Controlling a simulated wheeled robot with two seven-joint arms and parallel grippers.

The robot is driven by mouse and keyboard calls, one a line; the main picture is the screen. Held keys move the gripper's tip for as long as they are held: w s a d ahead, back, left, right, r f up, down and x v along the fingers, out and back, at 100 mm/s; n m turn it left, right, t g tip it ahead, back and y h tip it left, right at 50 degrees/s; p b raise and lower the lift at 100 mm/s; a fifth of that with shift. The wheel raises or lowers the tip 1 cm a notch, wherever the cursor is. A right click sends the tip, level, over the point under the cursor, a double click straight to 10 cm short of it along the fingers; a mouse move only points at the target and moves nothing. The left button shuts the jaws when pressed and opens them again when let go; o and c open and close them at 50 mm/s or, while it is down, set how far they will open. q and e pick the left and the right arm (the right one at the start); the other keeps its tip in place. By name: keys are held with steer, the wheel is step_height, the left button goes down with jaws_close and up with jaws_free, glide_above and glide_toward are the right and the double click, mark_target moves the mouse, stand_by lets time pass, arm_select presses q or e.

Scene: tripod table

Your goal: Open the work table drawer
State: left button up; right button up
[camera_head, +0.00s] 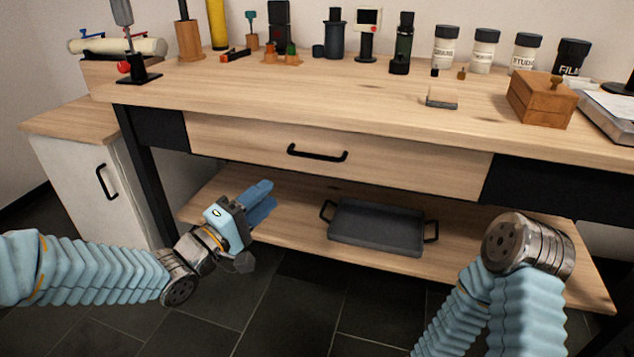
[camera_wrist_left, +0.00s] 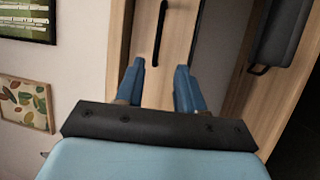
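The work table (camera_head: 250,95) has a wide, light wood drawer front (camera_head: 400,163) that sits flush in its frame. A black bar handle (camera_head: 317,153) is fixed to the drawer's middle; it also shows in the left wrist view (camera_wrist_left: 159,35), above and between the fingers. My left gripper (camera_head: 262,201) is below and left of the handle, apart from it, in front of the lower shelf. In the left wrist view its two blue fingers (camera_wrist_left: 160,85) are spread with nothing between them. My right arm is at the lower right of the head view; its gripper is not seen.
A dark tray (camera_head: 375,228) with side handles sits on the lower shelf (camera_head: 290,232). A white cabinet (camera_head: 75,175) stands at the left. Bottles, tools, a wooden box (camera_head: 541,100) and a small block (camera_head: 441,97) are on the tabletop. The space before the drawer is clear.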

mark_target(308, 160)
arm_select(q)
steer(key=x, duration=1.3)
steer(key=shift+w+d+r, duration=0.15)
steer(key=shift+w, duration=0.1)
jaws_close()
